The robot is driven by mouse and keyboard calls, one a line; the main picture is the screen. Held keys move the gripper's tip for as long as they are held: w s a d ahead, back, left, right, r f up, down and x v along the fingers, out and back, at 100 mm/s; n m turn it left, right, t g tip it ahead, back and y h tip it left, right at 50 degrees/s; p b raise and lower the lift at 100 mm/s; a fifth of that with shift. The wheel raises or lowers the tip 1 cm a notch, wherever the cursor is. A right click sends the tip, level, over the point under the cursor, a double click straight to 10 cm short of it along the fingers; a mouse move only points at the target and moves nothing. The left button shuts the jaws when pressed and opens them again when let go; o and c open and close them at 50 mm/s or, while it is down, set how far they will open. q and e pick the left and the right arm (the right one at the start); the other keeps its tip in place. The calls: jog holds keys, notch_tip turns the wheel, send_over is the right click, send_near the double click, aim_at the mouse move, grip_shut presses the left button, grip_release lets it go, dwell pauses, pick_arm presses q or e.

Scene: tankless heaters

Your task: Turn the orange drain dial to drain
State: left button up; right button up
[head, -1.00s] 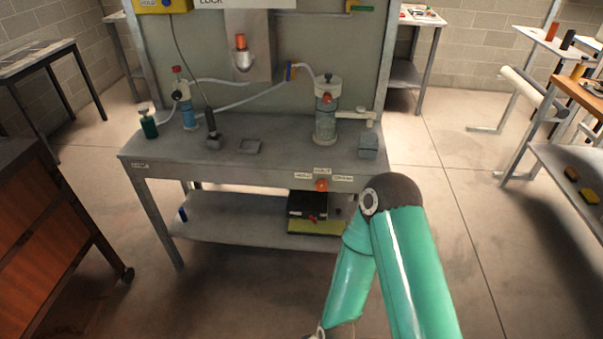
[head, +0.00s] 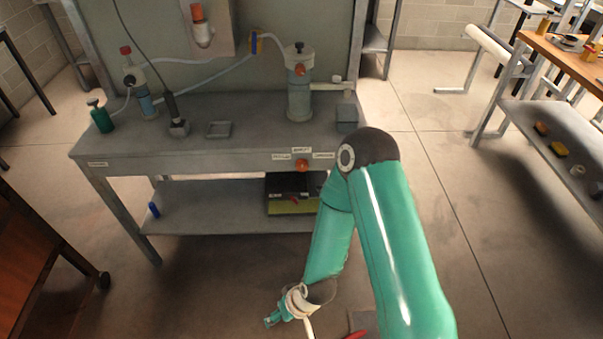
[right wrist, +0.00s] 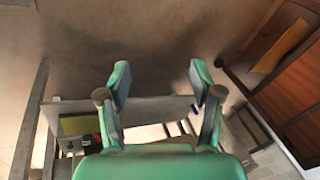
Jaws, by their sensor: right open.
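The orange drain dial (head: 302,165) sits on the front edge of the grey bench, below several small white labels whose text is too small to read surely. In the head view my right arm reaches down in front of the bench, with its wrist low, below and nearer than the dial. My right gripper (right wrist: 160,78) shows in the right wrist view with its fingers spread and nothing between them. It is apart from the dial, which I cannot make out in that view. My left gripper is not in view.
The grey bench (head: 120,145) carries a clear cylinder (head: 299,95), a green bottle (head: 100,118) and hoses. Its lower shelf (head: 200,217) holds a black and yellow-green box (head: 293,204). A wooden cabinet (head: 40,235) stands at left. The floor at right is open.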

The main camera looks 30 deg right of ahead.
jog(key=w+d+f+t+h+b, duration=0.2)
jog(key=w+d+t+b, duration=0.3)
jog(key=w, duration=0.4)
jog(key=t+h+b, duration=0.8)
jog(key=h+b, duration=0.2)
jog(key=b, duration=0.4)
send_near(302, 168)
pick_arm(q)
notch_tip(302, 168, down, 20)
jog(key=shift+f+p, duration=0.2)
jog(key=shift+p, duration=0.1)
pick_arm(e)
jog(key=shift+m, duration=0.4)
jog(key=x, duration=0.9)
jog(key=shift+w+d, duration=0.15)
jog(key=shift+w, duration=0.25)
